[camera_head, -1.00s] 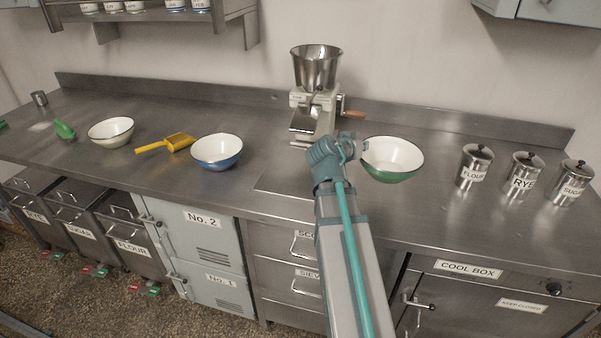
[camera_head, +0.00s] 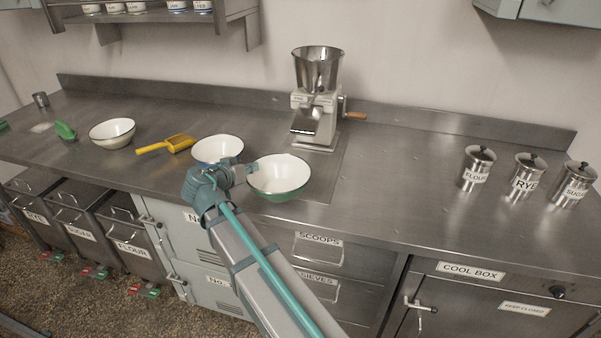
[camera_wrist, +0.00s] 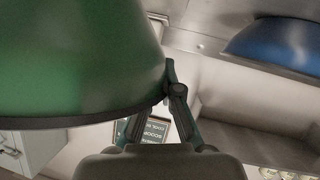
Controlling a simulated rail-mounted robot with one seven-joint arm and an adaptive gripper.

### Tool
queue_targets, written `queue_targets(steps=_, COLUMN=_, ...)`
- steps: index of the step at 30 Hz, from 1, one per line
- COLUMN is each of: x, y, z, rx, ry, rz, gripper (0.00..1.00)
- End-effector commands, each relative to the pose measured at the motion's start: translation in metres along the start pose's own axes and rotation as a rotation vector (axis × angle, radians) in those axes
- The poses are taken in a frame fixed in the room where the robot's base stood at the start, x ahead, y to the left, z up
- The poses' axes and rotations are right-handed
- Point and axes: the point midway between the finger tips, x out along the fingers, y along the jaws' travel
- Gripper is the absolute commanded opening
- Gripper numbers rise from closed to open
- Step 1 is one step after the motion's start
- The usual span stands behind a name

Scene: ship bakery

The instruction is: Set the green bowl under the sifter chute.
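The green bowl (camera_head: 279,190), white inside with a dark rim, is at the front of the counter, in front of the sifter. It fills the left of the wrist view (camera_wrist: 75,55), close against the fingers. My gripper (camera_head: 243,172) is at the bowl's left rim and appears shut on it; the far finger is hidden behind the bowl. Whether the bowl's base touches the counter is unclear. The sifter (camera_head: 318,95), with a steel hopper and wooden crank, stands at the back. Its chute (camera_head: 307,121) slants toward the front, with bare counter below it.
A blue bowl (camera_head: 205,152) stands close behind my gripper and left of the green bowl. A yellow scoop (camera_head: 166,144) and a cream bowl (camera_head: 112,133) are farther left. Steel canisters (camera_head: 478,168) stand at the right. The counter between sifter and canisters is clear.

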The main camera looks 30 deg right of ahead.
Motion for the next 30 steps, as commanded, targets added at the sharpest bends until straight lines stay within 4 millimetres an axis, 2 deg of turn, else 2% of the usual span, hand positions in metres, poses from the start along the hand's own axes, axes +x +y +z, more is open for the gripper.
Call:
queue_targets(steps=2, x=-0.002, y=-0.005, z=-0.001, rx=-0.003, ry=0.002, rz=-0.003, gripper=0.00)
queue_targets(steps=5, x=0.007, y=-0.005, z=-0.006, rx=-0.003, ry=0.002, rz=-0.002, gripper=0.00)
queue_targets(steps=21, x=0.123, y=0.007, z=-0.053, rx=-0.003, ry=0.001, rz=-0.002, gripper=0.00)
queue_targets(steps=25, x=0.141, y=0.009, z=-0.058, rx=-0.003, ry=0.001, rz=-0.003, gripper=0.00)
queue_targets(steps=30, x=0.151, y=0.010, z=-0.060, rx=-0.003, ry=0.002, rz=-0.005, gripper=0.00)
